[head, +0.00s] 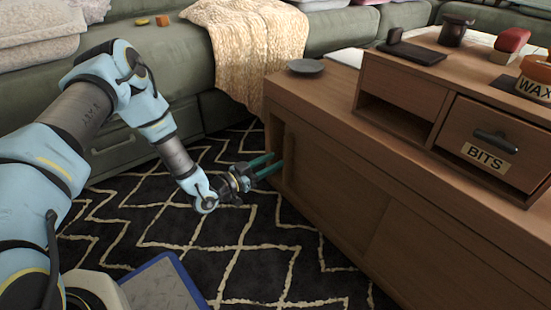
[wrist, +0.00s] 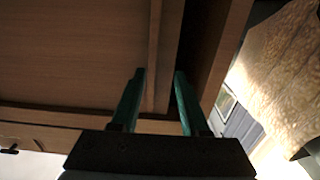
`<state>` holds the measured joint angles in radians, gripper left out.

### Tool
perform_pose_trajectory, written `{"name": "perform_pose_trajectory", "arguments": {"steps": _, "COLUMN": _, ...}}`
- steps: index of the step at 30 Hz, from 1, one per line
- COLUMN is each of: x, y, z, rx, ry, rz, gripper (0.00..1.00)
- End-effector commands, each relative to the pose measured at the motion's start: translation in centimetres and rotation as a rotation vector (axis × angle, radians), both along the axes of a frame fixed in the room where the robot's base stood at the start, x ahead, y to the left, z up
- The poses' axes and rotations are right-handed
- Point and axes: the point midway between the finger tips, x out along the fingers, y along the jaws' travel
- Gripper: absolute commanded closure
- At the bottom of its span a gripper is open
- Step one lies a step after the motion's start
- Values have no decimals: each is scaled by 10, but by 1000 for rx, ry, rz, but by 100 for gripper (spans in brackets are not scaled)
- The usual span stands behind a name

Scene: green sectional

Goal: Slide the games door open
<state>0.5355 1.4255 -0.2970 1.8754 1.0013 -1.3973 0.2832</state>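The low wooden cabinet (head: 325,105) has two plain sliding door panels in its front. I see no label reading games; the left panel (head: 330,185) is nearest my gripper, and the right panel (head: 425,250) is beyond it. My gripper (head: 277,161) is at the cabinet's left end, its teal fingers pointing at the left panel's left edge. In the wrist view the fingers (wrist: 159,72) are apart, with an upright wooden edge strip (wrist: 167,50) of the door front between and beyond them. Whether they touch it I cannot tell.
A grey dish (head: 306,66) lies on the left corner. A green sofa (head: 170,70) with a cream throw (head: 250,35) stands behind. Patterned rug (head: 240,260) is open in front.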

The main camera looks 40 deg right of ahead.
Motion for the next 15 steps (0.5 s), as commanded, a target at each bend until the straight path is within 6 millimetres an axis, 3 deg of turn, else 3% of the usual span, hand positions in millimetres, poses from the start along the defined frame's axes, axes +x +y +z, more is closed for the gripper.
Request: {"name": "perform_pose_trajectory", "arguments": {"steps": 15, "x": 2, "y": 35, "z": 0, "rx": 1, "ry": 1, "rz": 1, "gripper": 55}}
